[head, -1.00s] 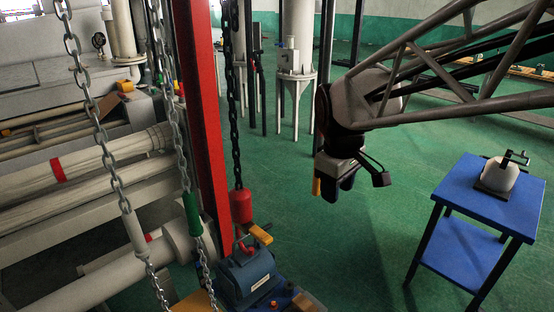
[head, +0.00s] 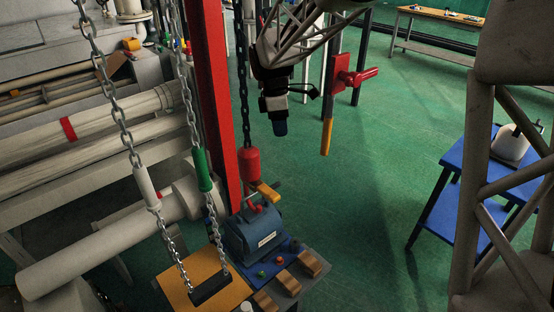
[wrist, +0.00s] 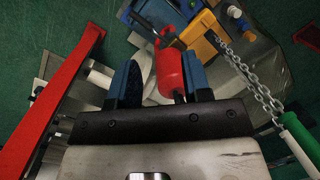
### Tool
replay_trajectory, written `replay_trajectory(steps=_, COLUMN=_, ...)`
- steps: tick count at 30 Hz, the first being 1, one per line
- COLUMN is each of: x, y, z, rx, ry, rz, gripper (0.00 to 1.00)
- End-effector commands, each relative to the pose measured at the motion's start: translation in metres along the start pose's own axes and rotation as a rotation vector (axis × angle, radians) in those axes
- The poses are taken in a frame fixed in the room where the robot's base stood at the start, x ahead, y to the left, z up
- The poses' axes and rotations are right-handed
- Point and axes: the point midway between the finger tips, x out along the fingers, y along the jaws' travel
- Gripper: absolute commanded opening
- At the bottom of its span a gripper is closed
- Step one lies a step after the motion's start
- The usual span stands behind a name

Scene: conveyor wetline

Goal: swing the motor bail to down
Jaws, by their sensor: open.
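The blue motor (head: 253,234) sits on a blue bench top at the lower middle of the head view. Its bail, with a yellow grip (head: 268,192), appears to stand up above the motor's top, beside a red hook. The red chain weight (head: 250,166) hangs just above. My gripper (head: 280,127) is right of the chain and higher in the picture than the motor. In the wrist view, my open gripper (wrist: 161,82) shows blue-padded fingers with the red weight (wrist: 170,68) in line between them; contact cannot be told.
A red post (head: 212,95) stands left of the chain. Two slings with white (head: 146,185) and green (head: 202,170) sleeves hang in front at left. Wooden blocks (head: 284,282) lie before the motor. A blue table (head: 452,170) stands at right; the green floor between is clear.

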Motion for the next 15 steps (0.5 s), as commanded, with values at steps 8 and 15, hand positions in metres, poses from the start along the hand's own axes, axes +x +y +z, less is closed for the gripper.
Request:
replay_trajectory(steps=8, x=0.044, y=0.033, z=-0.022, rx=-0.197, ry=-0.037, rz=-0.078, gripper=0.44)
replay_trajectory(steps=15, x=0.087, y=0.058, z=-0.038, rx=-0.373, ry=-0.06, rz=-0.153, gripper=0.44)
